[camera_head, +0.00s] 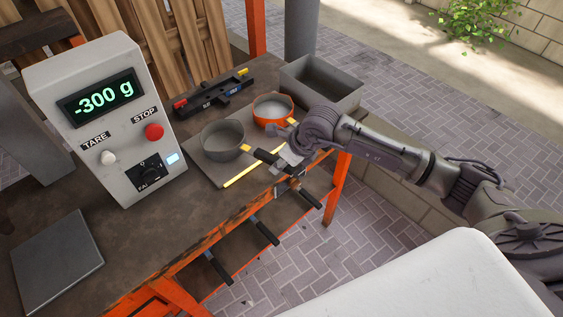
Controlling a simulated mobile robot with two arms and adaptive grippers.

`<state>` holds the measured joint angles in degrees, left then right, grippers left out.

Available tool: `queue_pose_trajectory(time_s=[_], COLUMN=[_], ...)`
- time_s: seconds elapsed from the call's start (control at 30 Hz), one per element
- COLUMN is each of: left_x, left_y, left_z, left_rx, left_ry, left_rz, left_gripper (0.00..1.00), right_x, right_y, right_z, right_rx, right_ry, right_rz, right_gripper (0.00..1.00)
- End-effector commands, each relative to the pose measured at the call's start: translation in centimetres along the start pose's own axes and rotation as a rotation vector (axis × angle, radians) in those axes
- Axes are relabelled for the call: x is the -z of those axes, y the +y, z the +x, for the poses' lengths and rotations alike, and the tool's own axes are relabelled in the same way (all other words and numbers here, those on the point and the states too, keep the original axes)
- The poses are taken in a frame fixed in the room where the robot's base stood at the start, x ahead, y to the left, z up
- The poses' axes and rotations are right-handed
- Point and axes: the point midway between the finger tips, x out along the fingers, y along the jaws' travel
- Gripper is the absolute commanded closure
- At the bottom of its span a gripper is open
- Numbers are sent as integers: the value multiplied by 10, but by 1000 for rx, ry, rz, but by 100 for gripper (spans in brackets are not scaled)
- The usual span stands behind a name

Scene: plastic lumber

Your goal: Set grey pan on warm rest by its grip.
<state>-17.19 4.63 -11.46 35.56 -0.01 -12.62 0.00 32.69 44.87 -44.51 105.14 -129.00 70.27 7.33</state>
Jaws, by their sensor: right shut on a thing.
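The grey pan (222,142) is a round, open, dark pan over the right part of the bench. It is upright, above or on a flat grey plate (206,171) with a yellow strip along its front edge; I cannot tell if it touches. Its handle, with a yellow band, points right to my right gripper (279,160), which is shut on the handle. My forearm and gripper body hide part of the grip. An orange pan (272,111) with a grey inside stands just behind. I cannot tell for sure which surface is the warm rest. My left gripper is out of view.
A control box (110,120) reading -300 g stands at left. A bare dark plate (57,262) lies in front of it. A grey open bin (321,84) and a black holder (213,95) stand behind. Several dark handles (263,231) stick out along the bench's front edge.

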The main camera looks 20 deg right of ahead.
Motion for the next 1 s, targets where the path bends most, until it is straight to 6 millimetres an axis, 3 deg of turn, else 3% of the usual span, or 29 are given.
queue_pose_trajectory(time_s=[0.27, 0.3, 0.47, 0.8, 1.0], left_x=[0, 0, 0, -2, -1], left_y=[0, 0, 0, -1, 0], left_z=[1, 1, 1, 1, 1], left_rx=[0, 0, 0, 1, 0], left_ry=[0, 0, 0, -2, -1], left_rz=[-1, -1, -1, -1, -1], left_gripper=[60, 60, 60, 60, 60], right_x=[0, 0, 1, 2, 1], right_y=[0, 0, 0, 0, -1], right_z=[0, 0, 1, -1, -27], right_rx=[0, 0, 0, 0, 3], right_ry=[0, 0, 1, 4, 1], right_rz=[0, 0, 0, 0, -2], right_gripper=[100, 72, 45, 44, 44])
